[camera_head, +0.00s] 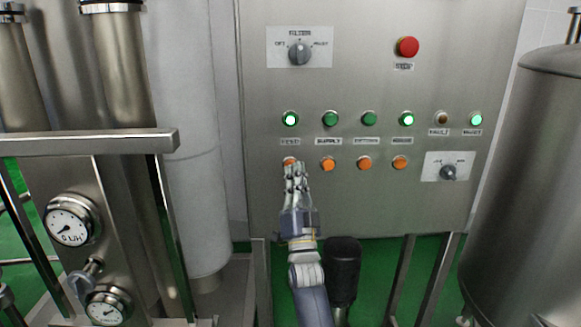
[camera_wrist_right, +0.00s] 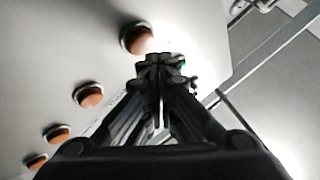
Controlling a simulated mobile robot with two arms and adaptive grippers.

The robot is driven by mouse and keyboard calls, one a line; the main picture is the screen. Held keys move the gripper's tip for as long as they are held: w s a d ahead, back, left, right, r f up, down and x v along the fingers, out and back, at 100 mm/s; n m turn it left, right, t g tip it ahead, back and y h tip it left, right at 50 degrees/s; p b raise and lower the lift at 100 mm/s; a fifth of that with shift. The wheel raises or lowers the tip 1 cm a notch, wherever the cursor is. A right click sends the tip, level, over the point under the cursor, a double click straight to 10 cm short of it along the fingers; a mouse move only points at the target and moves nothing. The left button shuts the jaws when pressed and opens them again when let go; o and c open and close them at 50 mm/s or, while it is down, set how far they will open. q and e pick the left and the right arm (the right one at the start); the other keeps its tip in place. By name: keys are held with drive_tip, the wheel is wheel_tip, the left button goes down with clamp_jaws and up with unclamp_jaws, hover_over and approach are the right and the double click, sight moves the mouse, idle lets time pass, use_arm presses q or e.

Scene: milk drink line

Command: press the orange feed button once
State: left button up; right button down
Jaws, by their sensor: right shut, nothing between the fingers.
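The orange feed button (camera_head: 289,161) is the leftmost of a row of orange buttons on the steel control panel. Its label above looks like FEED but is blurred. My right gripper (camera_head: 295,170) is shut and empty, pointing up at the panel, and its fingertips cover the lower part of this button. In the right wrist view the nearest orange button (camera_wrist_right: 136,39) shows just left of and above the shut fingertips (camera_wrist_right: 160,62). I cannot tell whether the fingertips touch it. My left gripper is not in view.
More orange buttons (camera_head: 328,164) continue to the right. Green lamps above include a lit one (camera_head: 290,119). A red stop button (camera_head: 407,47) and selector knobs (camera_head: 300,54) are on the panel. Pipes with gauges (camera_head: 72,220) stand left, a steel tank (camera_head: 530,180) right.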

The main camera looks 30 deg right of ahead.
drive_tip(key=shift+w+d, duration=0.25)
drive_tip(key=shift+w, duration=0.15)
drive_tip(key=shift+w+d+b, duration=0.2)
drive_tip(key=shift+w+b, duration=0.1)
drive_tip(key=shift+b, duration=0.25)
idle(0.5)
drive_tip(key=shift+s, duration=0.1)
drive_tip(key=shift+s+a+p, duration=0.45)
drive_tip(key=shift+s, duration=0.15)
drive_tip(key=s+a, duration=0.1)
drive_tip(key=s+p, duration=0.1)
drive_tip(key=s, duration=0.1)
drive_tip(key=s+a+p, duration=0.1)
drive_tip(key=shift+s+a, duration=0.15)
drive_tip(key=shift+a, duration=0.15)
idle(0.3)
